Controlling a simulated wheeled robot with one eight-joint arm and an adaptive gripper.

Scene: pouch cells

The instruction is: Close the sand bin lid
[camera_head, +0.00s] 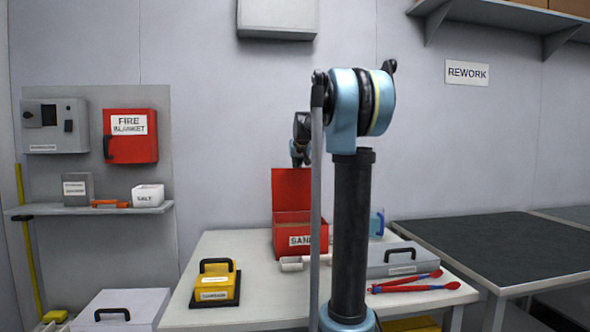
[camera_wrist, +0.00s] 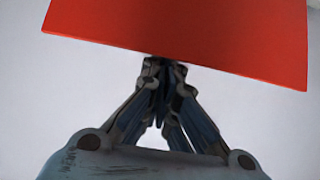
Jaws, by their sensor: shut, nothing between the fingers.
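The red sand bin (camera_head: 289,240) with its white SAND label stands on the white table. Its lid (camera_head: 292,190) is raised upright at the back of the bin. My gripper (camera_head: 300,158) is above and behind the top edge of the lid, partly hidden by my own arm. In the wrist view my gripper (camera_wrist: 163,68) is shut with nothing in it, its fingertips at the lower edge of the red lid (camera_wrist: 185,32), which fills the upper part of the picture. I cannot tell whether the fingertips touch the lid.
On the table (camera_head: 265,300) are a yellow box (camera_head: 214,285) at the left, a white roll (camera_head: 293,264) before the bin, a grey case (camera_head: 400,260) and red-handled tools (camera_head: 415,285) at the right. A wall box (camera_head: 278,18) hangs above the bin.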

